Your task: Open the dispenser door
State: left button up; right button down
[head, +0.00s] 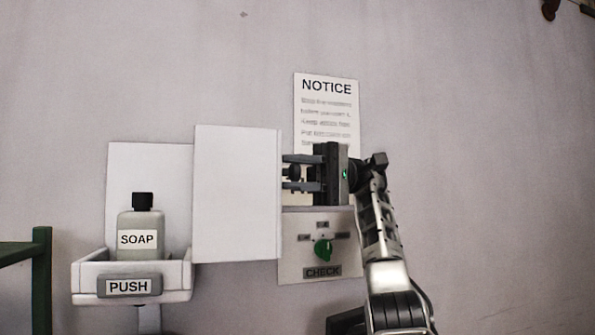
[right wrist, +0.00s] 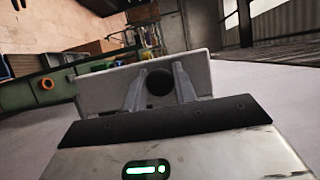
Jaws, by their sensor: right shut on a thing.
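The white dispenser door (head: 236,195) stands out in front of the wall at the right of the soap dispenser. A dark round knob (head: 294,172) is at its right side. My right gripper (head: 288,173) comes in from the right, its fingers shut on the knob. In the right wrist view the two fingers are on either side of the black knob (right wrist: 160,82), with the door's pale face (right wrist: 102,92) behind it. The soap bottle (head: 140,225) stands upright in the white tray (head: 82,284) with a PUSH bar (head: 129,287). My left gripper is in no view.
A NOTICE sheet (head: 326,88) hangs on the wall above my right gripper. A panel marked CHECK with a green dial (head: 323,249) is below it. A green frame (head: 41,270) stands at the left edge.

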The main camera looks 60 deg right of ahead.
jog(key=shift+w, duration=0.1)
jog(key=c, duration=1.1)
grip_release()
jog(key=shift+w, duration=0.1)
jog(key=shift+r, duration=0.1)
